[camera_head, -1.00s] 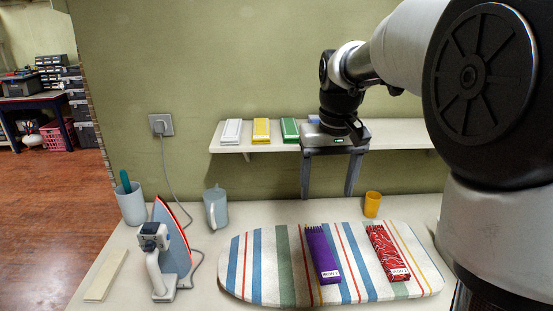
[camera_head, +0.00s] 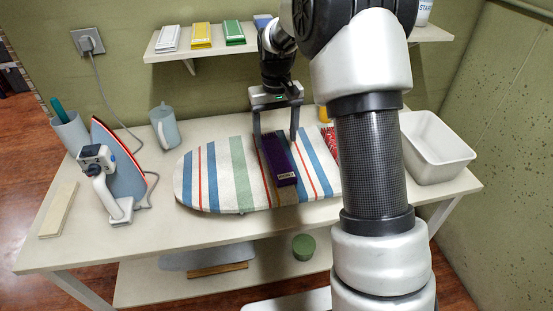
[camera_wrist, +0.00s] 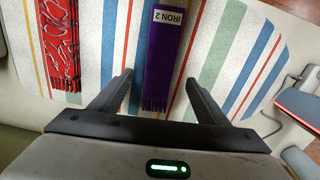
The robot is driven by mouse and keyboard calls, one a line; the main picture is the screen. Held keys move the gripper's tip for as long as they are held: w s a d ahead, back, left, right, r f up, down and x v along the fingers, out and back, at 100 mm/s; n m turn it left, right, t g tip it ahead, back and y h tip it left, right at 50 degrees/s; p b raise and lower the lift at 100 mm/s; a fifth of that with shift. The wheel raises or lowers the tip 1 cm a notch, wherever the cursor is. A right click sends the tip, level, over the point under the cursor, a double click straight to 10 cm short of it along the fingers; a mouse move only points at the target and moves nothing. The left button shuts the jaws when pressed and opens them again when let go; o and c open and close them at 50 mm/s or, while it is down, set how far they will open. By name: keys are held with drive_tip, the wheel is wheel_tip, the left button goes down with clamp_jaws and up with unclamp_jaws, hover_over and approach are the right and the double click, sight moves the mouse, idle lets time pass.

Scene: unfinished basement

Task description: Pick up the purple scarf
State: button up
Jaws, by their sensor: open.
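The purple scarf (camera_head: 279,160) is folded into a long narrow strip with a fringed end and a white label. It lies on the striped ironing board (camera_head: 212,180). In the wrist view the scarf (camera_wrist: 166,50) shows a label reading "IRON 2", with its fringe toward me. My gripper (camera_head: 276,138) is open above the fringed end. In the wrist view its two fingers (camera_wrist: 158,82) are apart, one on each side of the scarf's line. Nothing is between them that I can see held. Whether the fingertips touch the board is unclear.
A red patterned scarf (camera_wrist: 60,45) lies beside the purple one, partly hidden by my arm in the head view. A white bin (camera_head: 436,150) stands right. A shelf (camera_head: 200,53) runs behind.

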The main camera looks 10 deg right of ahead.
sight(277, 154)
drive_tip(key=shift+s+f+b, duration=0.15)
drive_tip(key=shift+f+b, duration=0.25)
drive_tip(key=shift+f, duration=2.6)
drive_tip(key=c, duration=1.2)
